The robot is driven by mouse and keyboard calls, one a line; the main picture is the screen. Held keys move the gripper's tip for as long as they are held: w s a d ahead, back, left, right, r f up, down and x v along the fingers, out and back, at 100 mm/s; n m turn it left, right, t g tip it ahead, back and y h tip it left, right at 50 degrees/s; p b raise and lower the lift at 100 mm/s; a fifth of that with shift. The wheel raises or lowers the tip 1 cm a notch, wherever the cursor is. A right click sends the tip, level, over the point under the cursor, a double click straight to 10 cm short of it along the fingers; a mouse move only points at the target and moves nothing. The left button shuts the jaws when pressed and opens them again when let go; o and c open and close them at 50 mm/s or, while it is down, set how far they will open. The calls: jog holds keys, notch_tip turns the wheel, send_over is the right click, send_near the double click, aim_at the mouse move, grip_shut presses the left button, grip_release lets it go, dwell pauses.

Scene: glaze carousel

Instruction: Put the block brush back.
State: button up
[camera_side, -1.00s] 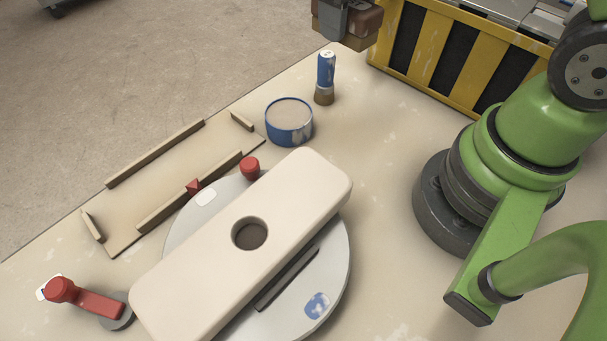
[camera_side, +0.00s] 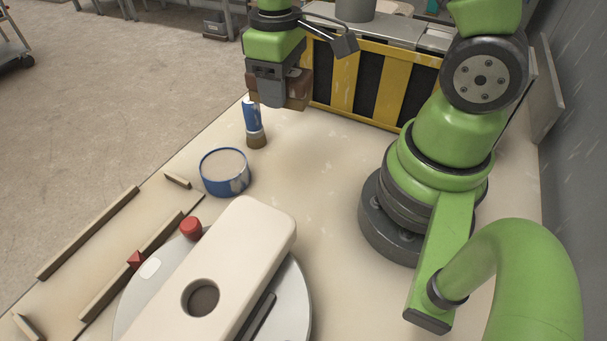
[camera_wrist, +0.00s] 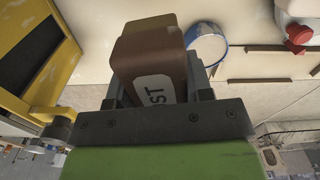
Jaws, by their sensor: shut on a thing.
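My gripper (camera_side: 270,90) is shut on a brown block (camera_side: 298,88), which looks like the block brush, with a tan lower part. It holds the block in the air behind a blue-handled round brush (camera_side: 252,118). In the wrist view, the brown block (camera_wrist: 150,58) sits between the jaws and shows a white label, partly hidden, reading "ST". A shallow wooden holder (camera_side: 118,236) with low rails lies at the left of the table.
A blue-rimmed tin (camera_side: 225,180) stands near the round brush. A pale slab with a hole (camera_side: 245,240) lies over the grey turntable (camera_side: 297,300), with a red knob (camera_side: 190,228) beside it. A yellow-and-black striped bin (camera_side: 345,75) stands behind.

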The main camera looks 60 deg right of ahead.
jog(key=s+d+f+n, duration=0.1)
jog(key=s+f+n, duration=0.25)
jog(key=s, duration=0.25)
send_over(316, 170)
jog(key=shift+m, duration=0.25)
notch_tip(316, 170, down, 6)
jog(key=shift+f, duration=0.1)
jog(key=shift+w+f, duration=0.1)
jog(key=shift+f, duration=2.15)
jog(key=shift+f, duration=0.15)
jog(key=o, duration=1)
jog(key=shift+o, duration=0.2)
